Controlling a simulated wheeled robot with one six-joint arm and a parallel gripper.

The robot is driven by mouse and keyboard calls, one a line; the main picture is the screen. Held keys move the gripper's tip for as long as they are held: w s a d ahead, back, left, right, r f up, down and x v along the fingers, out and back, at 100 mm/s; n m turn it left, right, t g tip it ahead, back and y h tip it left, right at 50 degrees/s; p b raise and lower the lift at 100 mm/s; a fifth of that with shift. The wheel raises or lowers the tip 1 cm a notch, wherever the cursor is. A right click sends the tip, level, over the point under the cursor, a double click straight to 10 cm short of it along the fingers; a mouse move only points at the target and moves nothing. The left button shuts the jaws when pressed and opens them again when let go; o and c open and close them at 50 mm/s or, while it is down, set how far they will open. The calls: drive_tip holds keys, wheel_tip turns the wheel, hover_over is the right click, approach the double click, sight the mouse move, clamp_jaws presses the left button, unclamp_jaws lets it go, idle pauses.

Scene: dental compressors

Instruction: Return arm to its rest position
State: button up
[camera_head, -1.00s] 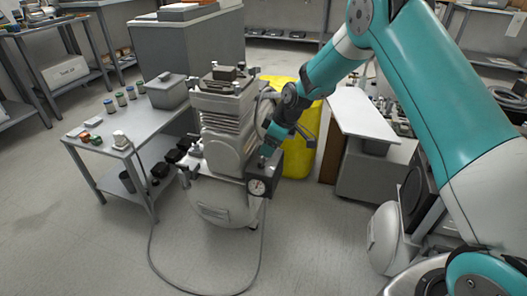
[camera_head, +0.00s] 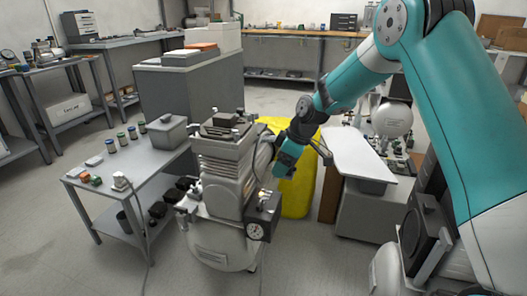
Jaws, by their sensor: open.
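My teal arm comes in from the right and reaches down to the middle of the view. My gripper (camera_head: 283,173) is at its end, small and dark, pointing down. It is open, and I see nothing held in it. It is just above and to the right of the dark pressure-switch box (camera_head: 266,203) on the compressor, with a small gap between them. The compressor (camera_head: 222,175) is grey with a finned head and a rounded tank, and stands upright on the floor. A round gauge (camera_head: 255,231) sits on the front of the box.
A grey side table (camera_head: 130,168) with several small jars stands left of the compressor. A white-topped cabinet (camera_head: 358,152) stands to the right. Open floor lies at the front left.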

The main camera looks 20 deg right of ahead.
drive_tip(key=s+a+r+m+g, duration=0.1)
drive_tip(key=s+a+r, duration=0.3)
drive_tip(key=s+r, duration=0.3)
drive_tip(key=s+a+r+m, duration=0.1)
drive_tip(key=s+a+r, duration=0.3)
drive_tip(key=s, duration=0.5)
drive_tip(key=s+a+r+m+g, duration=0.1)
drive_tip(key=s+r, duration=0.1)
drive_tip(key=s, duration=0.8)
drive_tip(key=s+a+r+m+g, duration=0.1)
drive_tip(key=s+a+r, duration=0.1)
drive_tip(key=s, duration=0.8)
wheel_tip(320, 180, up, 25)
drive_tip(key=p, duration=2.5)
drive_tip(key=shift+d+p, duration=0.25)
drive_tip(key=shift+p, duration=0.1)
